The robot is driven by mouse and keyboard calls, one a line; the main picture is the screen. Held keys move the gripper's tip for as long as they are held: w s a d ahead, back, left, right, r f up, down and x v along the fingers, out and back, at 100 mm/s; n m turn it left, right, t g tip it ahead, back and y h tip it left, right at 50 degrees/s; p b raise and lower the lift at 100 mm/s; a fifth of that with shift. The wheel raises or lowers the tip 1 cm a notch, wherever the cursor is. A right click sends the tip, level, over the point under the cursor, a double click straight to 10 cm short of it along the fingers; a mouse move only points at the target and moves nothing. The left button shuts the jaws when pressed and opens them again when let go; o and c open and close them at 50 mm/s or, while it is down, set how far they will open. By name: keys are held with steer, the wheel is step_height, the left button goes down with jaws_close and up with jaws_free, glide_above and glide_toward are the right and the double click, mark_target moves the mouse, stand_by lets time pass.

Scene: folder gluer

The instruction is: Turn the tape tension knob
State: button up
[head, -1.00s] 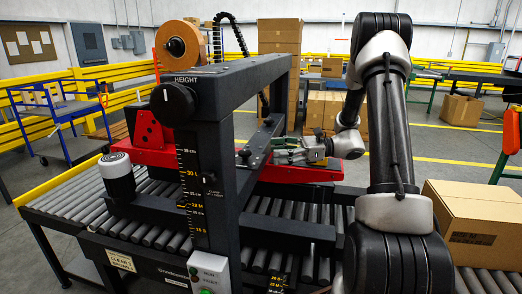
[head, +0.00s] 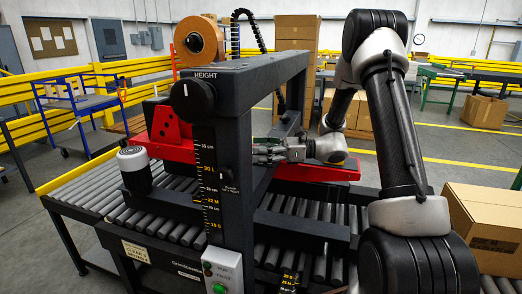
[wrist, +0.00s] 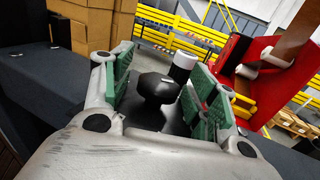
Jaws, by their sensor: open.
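The dark faceted knob (wrist: 157,88) stands on a black surface in the wrist view, between the two green-padded fingers of my gripper (wrist: 163,72). The fingers are open, with gaps visible beside the knob; I cannot tell whether either pad touches it. In the head view my gripper (head: 266,151) is beside the red tape head (head: 312,171), just right of the scaled column. The knob is not visible there; the column and my gripper cover that spot.
The dark column (head: 228,200) and its top beam stand close to my gripper. A HEIGHT knob (head: 192,100) and a tape roll (head: 200,40) are at the top. A white-capped cylinder (head: 134,170) stands at the left, above rollers. A carton (head: 487,215) sits at the right.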

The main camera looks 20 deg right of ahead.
steer(key=c, duration=1)
steer(key=shift+m+t, duration=0.4)
steer(key=shift+t, duration=0.2)
steer(key=m+t+h, duration=0.3)
steer(key=t, duration=0.2)
steer(key=shift+m, duration=0.4)
steer(key=shift+m+t+h, duration=2.2)
steer(key=shift+t+h, duration=0.2)
steer(key=shift+h, duration=0.6)
steer(key=o, duration=1)
